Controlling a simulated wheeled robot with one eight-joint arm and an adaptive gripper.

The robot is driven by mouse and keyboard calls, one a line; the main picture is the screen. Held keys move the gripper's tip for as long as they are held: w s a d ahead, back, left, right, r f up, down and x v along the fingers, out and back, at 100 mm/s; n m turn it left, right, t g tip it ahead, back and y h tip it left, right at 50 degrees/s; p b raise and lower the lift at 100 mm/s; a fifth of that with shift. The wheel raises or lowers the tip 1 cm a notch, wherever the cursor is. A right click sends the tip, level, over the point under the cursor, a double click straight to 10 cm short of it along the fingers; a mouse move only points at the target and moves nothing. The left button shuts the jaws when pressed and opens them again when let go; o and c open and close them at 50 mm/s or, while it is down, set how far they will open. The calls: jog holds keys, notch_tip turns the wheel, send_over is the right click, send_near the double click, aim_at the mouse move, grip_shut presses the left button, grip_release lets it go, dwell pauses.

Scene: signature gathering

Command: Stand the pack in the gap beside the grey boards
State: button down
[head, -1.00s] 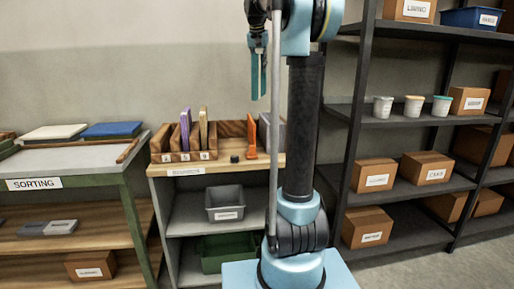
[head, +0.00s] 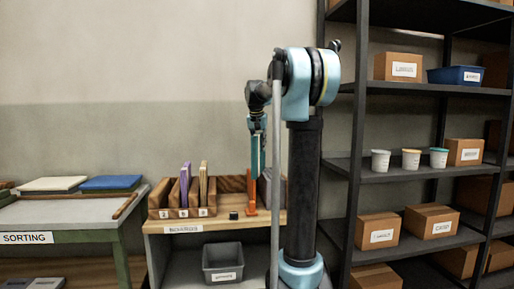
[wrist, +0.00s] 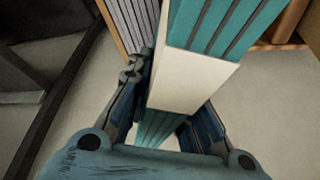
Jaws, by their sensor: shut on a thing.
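The pack (wrist: 190,85) is white with teal striped faces. My gripper (wrist: 170,100) is shut on it, with a finger on each side. In the head view, the teal pack (head: 262,152) hangs from my gripper (head: 256,124) just above the shelf top, by the orange upright (head: 251,192). The grey boards (head: 283,192) are partly hidden behind my arm. Grey striped edges, likely these boards (wrist: 132,22), show left of the pack in the wrist view. The gap itself is not clearly visible, and I cannot tell whether the pack touches anything.
A wooden rack (head: 178,212) with purple and tan boards stands left of the orange upright. A small black object (head: 233,216) lies between them. A grey bin (head: 222,262) is below. The dark shelving (head: 354,150) stands close on the right. The sorting table (head: 85,212) is at left.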

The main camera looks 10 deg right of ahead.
jog(key=c, duration=1.4)
grip_release()
jog(key=shift+f, duration=0.1)
jog(key=shift+c, duration=0.2)
jog(key=v, duration=1.2)
jog(key=shift+s, duration=0.1)
jog(key=shift+a, duration=0.1)
